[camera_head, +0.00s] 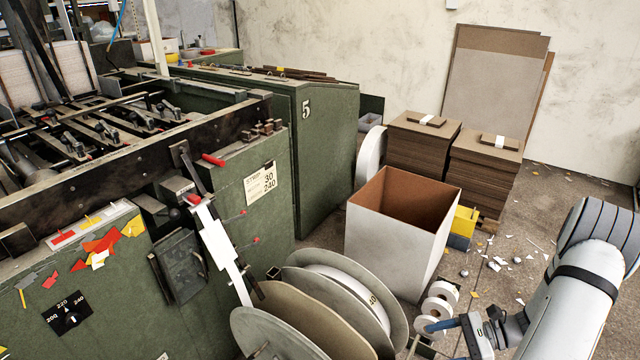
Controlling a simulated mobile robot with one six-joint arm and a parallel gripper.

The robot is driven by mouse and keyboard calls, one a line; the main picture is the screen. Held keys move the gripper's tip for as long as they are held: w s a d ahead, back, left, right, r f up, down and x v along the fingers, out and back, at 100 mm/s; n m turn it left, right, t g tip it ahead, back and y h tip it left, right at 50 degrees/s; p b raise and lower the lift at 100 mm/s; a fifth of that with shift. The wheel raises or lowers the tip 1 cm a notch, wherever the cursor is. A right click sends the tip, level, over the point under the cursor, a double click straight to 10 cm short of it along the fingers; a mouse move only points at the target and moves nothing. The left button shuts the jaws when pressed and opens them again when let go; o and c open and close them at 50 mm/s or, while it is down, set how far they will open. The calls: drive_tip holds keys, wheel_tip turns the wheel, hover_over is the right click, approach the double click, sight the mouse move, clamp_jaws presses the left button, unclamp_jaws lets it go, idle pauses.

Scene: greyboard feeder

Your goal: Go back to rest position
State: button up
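My arm enters at the right edge and reaches down toward the bottom edge. The end of my arm, with my gripper (474,334), is small and partly cut off at the bottom, to the right of the small white rolls. Its fingers cannot be made out clearly, so I cannot tell whether it is open or shut, or whether it holds anything.
A green machine (225,220) fills the left. Large reels (300,310) and small white rolls (440,296) stand at the bottom centre. An open white box (392,240) stands before stacked brown boards (484,172). Scraps litter the floor (528,215) at right.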

drive_tip(key=s+a+r+n+h+p, duration=0.3)
drive_tip(key=a+r+n+h+p, duration=0.1)
drive_tip(key=r, duration=1)
drive_tip(key=s+a+r+n+t+h+p, duration=0.1)
drive_tip(key=s+a+r+n+h+p, duration=0.3)
drive_tip(key=r+n, duration=0.4)
drive_tip(key=s+a+r+n+h+p, duration=0.3)
drive_tip(key=a+r+n+h+p, duration=0.2)
drive_tip(key=r, duration=1.4)
drive_tip(key=shift+s+a+r+n+t+h+p, duration=0.35)
drive_tip(key=shift+a+n+p, duration=0.2)
drive_tip(key=shift+p, duration=0.4)
